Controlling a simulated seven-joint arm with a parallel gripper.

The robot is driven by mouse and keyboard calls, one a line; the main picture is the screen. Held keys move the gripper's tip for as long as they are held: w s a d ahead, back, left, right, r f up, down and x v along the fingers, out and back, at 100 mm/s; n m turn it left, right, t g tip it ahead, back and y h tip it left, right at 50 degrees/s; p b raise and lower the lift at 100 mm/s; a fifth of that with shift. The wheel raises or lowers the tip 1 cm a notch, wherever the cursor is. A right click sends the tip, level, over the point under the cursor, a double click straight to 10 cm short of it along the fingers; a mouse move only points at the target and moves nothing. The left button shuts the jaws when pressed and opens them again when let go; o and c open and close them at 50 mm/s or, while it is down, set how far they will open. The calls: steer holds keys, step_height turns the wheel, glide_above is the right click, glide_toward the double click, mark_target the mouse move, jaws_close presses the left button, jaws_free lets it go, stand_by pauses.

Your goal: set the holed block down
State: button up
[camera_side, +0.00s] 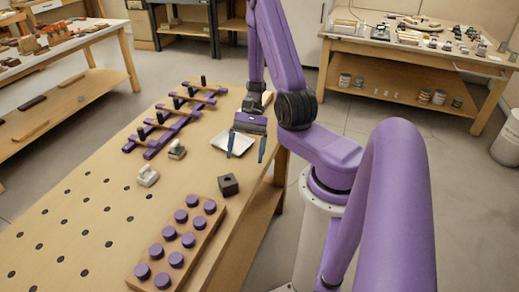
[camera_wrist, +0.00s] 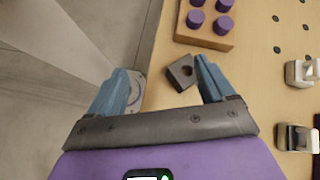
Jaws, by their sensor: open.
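The holed block (camera_side: 229,184) is a small dark grey cube with a round hole in its top. It sits on the wooden bench near its right edge, beside the purple-peg board. In the wrist view the block (camera_wrist: 179,74) shows beyond my fingertips, close to the right finger in the picture, with its hole facing up. My gripper (camera_side: 246,150) is open, its two blue fingers apart and pointing down, with nothing between them.
A wooden board (camera_side: 203,238) with several purple pegs stands in front of the block. A purple rack (camera_side: 160,140) with black uprights is at the back left. Two small pale fixtures, one of them here (camera_side: 148,176), stand left of the block. Bare bench with dark holes lies farther left.

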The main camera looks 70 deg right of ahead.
steer(key=s+a+r+n+t+h, duration=0.1)
steer(key=s+a+r+n+h, duration=0.3)
steer(key=n, duration=0.9)
steer(key=s+a+r+n+h, duration=0.5)
steer(key=a+r+n, duration=0.5)
steer(key=n, duration=0.3)
steer(key=shift+s+a+r+t, duration=0.15)
steer(key=shift+s+t, duration=0.2)
steer(key=shift+t, duration=0.05)
